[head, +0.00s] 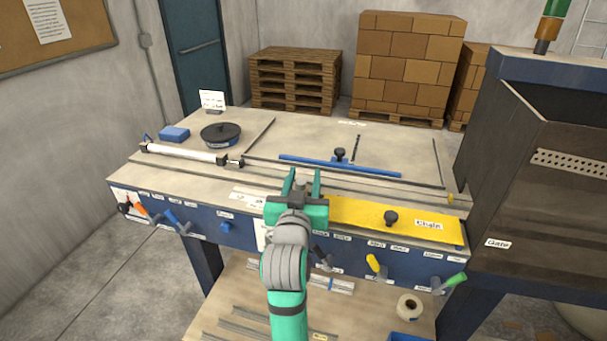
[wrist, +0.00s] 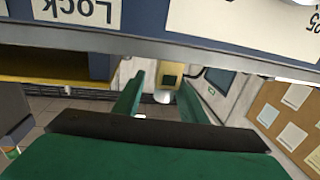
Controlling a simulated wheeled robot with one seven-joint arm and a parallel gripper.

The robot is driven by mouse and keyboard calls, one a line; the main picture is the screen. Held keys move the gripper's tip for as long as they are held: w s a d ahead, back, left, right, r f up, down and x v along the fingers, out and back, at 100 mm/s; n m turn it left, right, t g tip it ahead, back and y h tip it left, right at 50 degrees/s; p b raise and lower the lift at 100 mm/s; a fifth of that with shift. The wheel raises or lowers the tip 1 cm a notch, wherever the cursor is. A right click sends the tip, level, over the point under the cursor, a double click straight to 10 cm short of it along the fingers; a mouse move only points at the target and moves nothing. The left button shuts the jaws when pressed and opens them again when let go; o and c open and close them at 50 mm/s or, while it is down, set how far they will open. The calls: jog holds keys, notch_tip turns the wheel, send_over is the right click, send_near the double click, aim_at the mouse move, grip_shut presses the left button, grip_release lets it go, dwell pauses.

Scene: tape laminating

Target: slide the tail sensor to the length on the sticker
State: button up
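My gripper (head: 302,182) is over the front part of the bench, left of the yellow cover. Its two green fingers are apart with nothing between them. In the wrist view my gripper (wrist: 161,92) also shows open and empty. I cannot tell for sure which part is the tail sensor. A small yellow piece (head: 449,198) sits at the right end of the bench's rail, and a thin dark upright strip (head: 356,148) stands on the bench top. The length sticker cannot be told apart; a small white label (head: 351,123) lies at the back edge, its writing too small to read.
The yellow cover (head: 350,212) with a black knob lies right of my gripper. A blue bar (head: 310,163) with a knob crosses the bench top. A white roller (head: 185,152) and black reel (head: 220,134) are left. A dark cabinet (head: 540,170) bounds the right side.

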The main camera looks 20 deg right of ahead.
jog(key=shift+w+d, duration=0.2)
jog(key=shift+w, duration=0.45)
jog(key=shift+w+a, duration=0.1)
jog(key=shift+w, duration=0.1)
jog(key=shift+c, duration=0.3)
grip_shut()
